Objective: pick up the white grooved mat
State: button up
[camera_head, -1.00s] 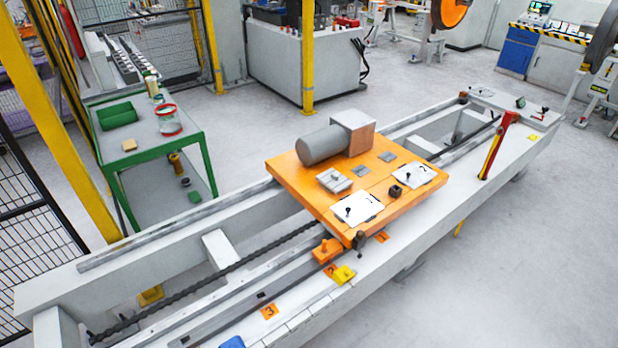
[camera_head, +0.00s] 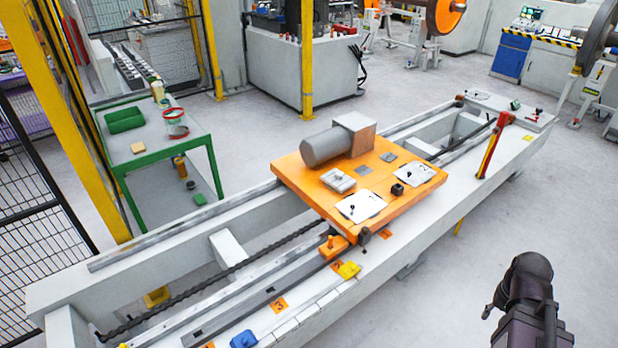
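A small whitish piece with grooves on its top (camera_head: 338,180) lies flat on the orange carriage plate (camera_head: 320,205), just in front of the grey motor. It is the best match for the white grooved mat, though it is small in view and its thickness is hard to tell. Two thin white plates with dark knobs, a near one (camera_head: 361,207) and a far one (camera_head: 413,174), lie to its right. A dark part of my arm shows at the lower right, well apart from the carriage. I make out no gripper fingers.
The carriage rides on a long pale gantry bed (camera_head: 420,225) with rails. A grey motor (camera_head: 338,144) stands on it. A red post (camera_head: 492,145) rises on the right. A green table (camera_head: 150,140) stands at left. The floor at right is free.

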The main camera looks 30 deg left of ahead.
aim_at(335, 178)
jog(key=u, duration=1)
jog(key=k, duration=1.05)
jog(key=i, duration=0.9)
jog(key=u, duration=0.05)
